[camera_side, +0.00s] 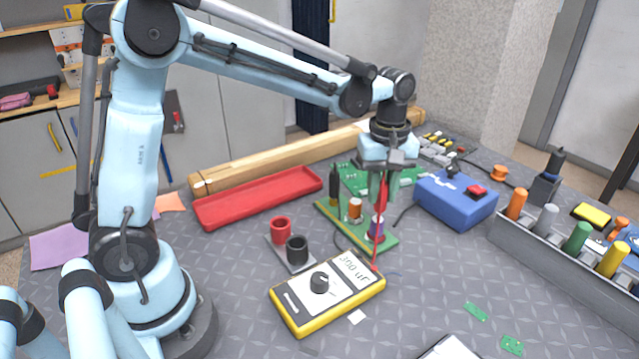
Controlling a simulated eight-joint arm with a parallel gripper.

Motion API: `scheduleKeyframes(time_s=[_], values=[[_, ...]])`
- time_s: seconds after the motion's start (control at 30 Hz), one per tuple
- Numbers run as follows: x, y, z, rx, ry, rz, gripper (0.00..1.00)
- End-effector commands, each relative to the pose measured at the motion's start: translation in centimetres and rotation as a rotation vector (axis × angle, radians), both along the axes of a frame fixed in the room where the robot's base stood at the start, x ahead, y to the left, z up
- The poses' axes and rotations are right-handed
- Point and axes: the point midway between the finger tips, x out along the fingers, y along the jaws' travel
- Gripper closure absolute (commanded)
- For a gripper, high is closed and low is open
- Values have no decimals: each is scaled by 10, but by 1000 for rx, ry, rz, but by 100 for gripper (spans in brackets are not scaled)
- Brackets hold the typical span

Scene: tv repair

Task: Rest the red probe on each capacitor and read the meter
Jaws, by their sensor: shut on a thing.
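My gripper (388,170) points down over the green circuit board (392,243) and is shut on the red probe (381,200). The probe hangs nearly upright. Its thin lower end passes in front of the purple capacitor (377,229) and overlaps the meter's upper right corner in the picture; I cannot tell what its tip touches. An orange capacitor (355,209) stands left of the purple one. A dark upright piece (333,185), maybe a black probe, stands at the board's left on a gold-coloured part.
A red and a black cup-like holder (281,231) stand left of the board. A red tray (255,201) and wooden beam (265,160) lie behind. A blue box (455,203) with a red switch and a grey rack (560,255) are right.

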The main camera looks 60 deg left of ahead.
Motion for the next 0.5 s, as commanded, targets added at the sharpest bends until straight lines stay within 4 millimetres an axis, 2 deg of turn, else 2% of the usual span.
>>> scheduleKeyframes(time_s=[0.17,0.5], values=[[0,0,2,0,0,0,100],[0,0,31,0,0,0,100]])
